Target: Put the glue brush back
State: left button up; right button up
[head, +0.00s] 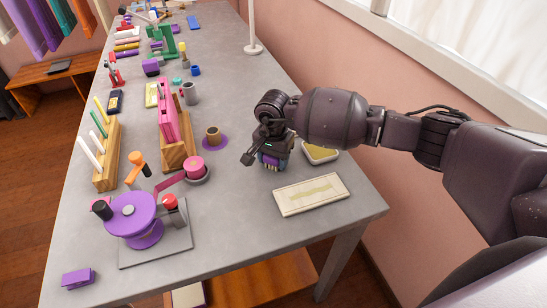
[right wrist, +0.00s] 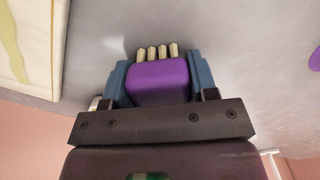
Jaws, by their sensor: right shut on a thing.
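My right gripper (head: 268,160) is shut on a purple block with several cream tufts, which I take to be the glue brush (right wrist: 157,82). In the right wrist view the block sits between the two blue fingers (right wrist: 157,85), with its tufts pointing away from the palm. In the head view the brush is partly hidden under the gripper, low over the grey table; I cannot tell if it touches. A cream board (head: 290,204) with a greenish smear lies just in front of it. A shallow dish (head: 322,160) with a yellowish inside is right of the gripper, partly covered by my arm. My left gripper is not in view.
A purple round press (head: 130,213) on a grey plate stands front left. A pink upright piece in a wooden stand (head: 177,153), a purple saucer with a brown cup (head: 213,138) and a wooden rack (head: 107,160) stand left. Table is clear around the board.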

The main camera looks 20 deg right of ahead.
jog(key=shift+f, duration=0.1)
jog(key=o, duration=0.8)
notch_tip(320, 180, up, 12)
jog(key=shift+r+b, duration=0.15)
jog(key=shift+b, duration=0.25)
dwell(0.3)
